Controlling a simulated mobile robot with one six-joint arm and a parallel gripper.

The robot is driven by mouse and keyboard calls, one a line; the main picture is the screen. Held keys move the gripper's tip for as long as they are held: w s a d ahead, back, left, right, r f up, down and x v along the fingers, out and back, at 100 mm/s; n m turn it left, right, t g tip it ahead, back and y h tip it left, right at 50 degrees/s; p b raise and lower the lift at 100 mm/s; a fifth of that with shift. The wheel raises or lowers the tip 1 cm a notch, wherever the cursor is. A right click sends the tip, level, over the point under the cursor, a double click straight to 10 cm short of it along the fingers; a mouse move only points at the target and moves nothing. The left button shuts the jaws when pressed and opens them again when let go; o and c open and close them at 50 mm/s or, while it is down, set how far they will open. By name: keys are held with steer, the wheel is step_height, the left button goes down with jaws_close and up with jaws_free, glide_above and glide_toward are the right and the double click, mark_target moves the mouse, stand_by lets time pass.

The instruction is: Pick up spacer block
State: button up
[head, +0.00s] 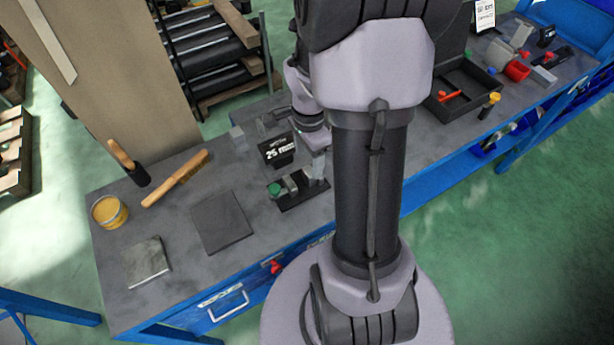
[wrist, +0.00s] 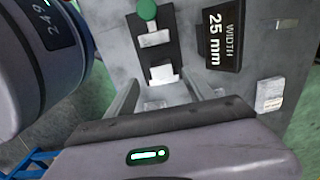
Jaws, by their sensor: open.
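A black fixture base with a green knob and pale metal blocks stands on the bench beside a black "25 mm" sign. In the wrist view, the fixture (wrist: 160,50) runs toward the space between my open fingers. A pale block (wrist: 162,75) sits on its near end, just beyond the fingertips. I cannot tell for sure which block is the spacer block. My gripper (wrist: 160,95) is open, with no contact visible. In the head view my gripper (head: 318,165) is over the right end of the fixture (head: 292,192), partly hidden by my arm.
The "25 mm" sign (head: 278,150) stands close behind the fixture. A small grey block (head: 238,138) lies beyond it. A dark plate (head: 221,222), brush (head: 176,178), yellow tin (head: 109,211) and metal plate (head: 147,262) lie to the left. A black tray (head: 462,90) is at right.

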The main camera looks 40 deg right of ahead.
mark_target(308, 172)
step_height(308, 172, down, 6)
steer(key=shift+w+f+b, duration=0.15)
steer(key=shift+f+b, duration=0.05)
steer(key=shift+b, duration=1)
jaws_close()
